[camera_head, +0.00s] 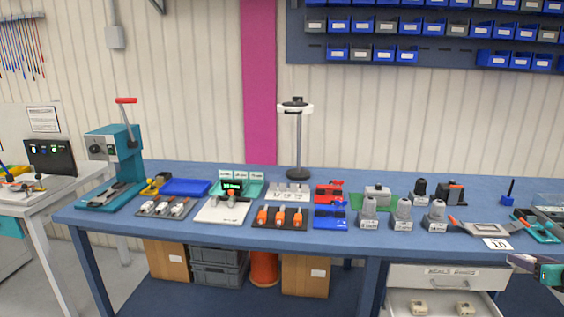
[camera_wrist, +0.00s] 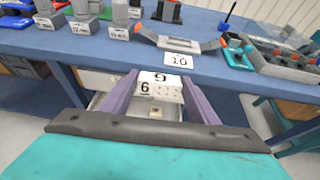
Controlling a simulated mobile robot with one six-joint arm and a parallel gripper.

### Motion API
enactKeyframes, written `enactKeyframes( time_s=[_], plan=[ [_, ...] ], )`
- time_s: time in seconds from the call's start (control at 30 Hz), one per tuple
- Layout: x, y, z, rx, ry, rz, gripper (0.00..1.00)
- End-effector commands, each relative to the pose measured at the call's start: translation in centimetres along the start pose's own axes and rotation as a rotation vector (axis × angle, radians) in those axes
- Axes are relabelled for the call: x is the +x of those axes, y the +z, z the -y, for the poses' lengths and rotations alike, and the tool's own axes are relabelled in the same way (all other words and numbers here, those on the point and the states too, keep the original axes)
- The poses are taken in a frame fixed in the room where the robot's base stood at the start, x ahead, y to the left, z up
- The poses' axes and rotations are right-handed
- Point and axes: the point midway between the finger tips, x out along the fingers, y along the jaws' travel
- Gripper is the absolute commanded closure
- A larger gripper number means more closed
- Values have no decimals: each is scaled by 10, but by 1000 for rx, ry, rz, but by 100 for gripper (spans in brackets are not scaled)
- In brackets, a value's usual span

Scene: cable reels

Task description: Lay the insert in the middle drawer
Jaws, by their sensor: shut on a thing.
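My gripper (camera_wrist: 155,84) is shut on a white piece (camera_wrist: 168,95) marked 9 and 6, taken to be the insert, held between its purple fingers. In the head view my gripper (camera_head: 524,263) is at the right edge, in front of the bench; the held piece cannot be made out there. An open drawer (camera_head: 485,297) shows under the bench, below a closed labelled drawer front (camera_head: 447,272). Two small beige things (camera_head: 419,307) lie in the open drawer. In the wrist view the open drawer (camera_wrist: 98,103) is beyond and below my fingers, partly hidden by them.
The blue bench (camera_head: 330,238) holds several fixtures, tools and grey blocks. A grey tray with orange ends (camera_head: 489,229) stands above the drawers, with a card marked 10 (camera_head: 497,244) by the bench's front edge. Boxes (camera_head: 305,275) stand underneath.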

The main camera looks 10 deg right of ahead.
Motion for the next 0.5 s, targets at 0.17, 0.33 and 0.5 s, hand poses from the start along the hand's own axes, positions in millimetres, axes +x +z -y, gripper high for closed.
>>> enactKeyframes(
  time_s=[0.17,0.33,0.5],
  plan=[
    [12,1,-22,-14,35,-2,69],
    [25,2,-48,-30,75,-4,69],
    [44,2,-89,-58,140,-9,69]
  ],
)
